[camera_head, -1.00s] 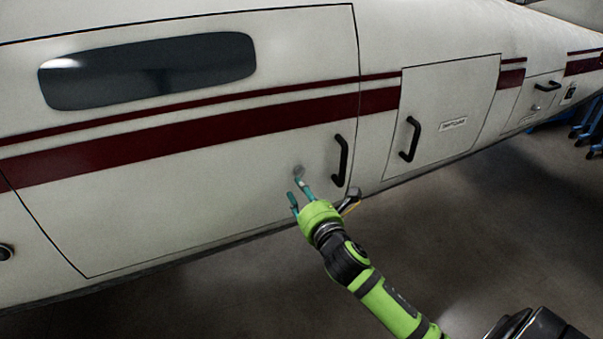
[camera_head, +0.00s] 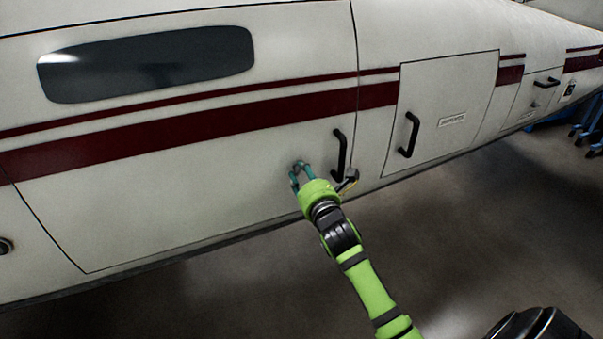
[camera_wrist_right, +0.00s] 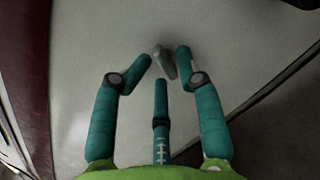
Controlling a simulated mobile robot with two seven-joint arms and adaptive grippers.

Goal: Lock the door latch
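The door latch (camera_wrist_right: 162,62) is a small grey handle on the white door (camera_head: 180,195) of the aircraft. In the head view my fingertips mostly hide it. My right gripper (camera_head: 300,171) is at the latch, left of the black door handle. In the right wrist view its teal fingers are spread, one fingertip on each side of the latch and a third finger below. A gap shows on the left; whether the right fingertip touches the latch I cannot tell. My left gripper is not in view.
A black handle (camera_head: 339,156) stands out from the door just right of my right gripper. A smaller hatch (camera_head: 450,95) with its own black handle (camera_head: 409,135) is farther right. Open dark floor (camera_head: 480,225) lies below the fuselage.

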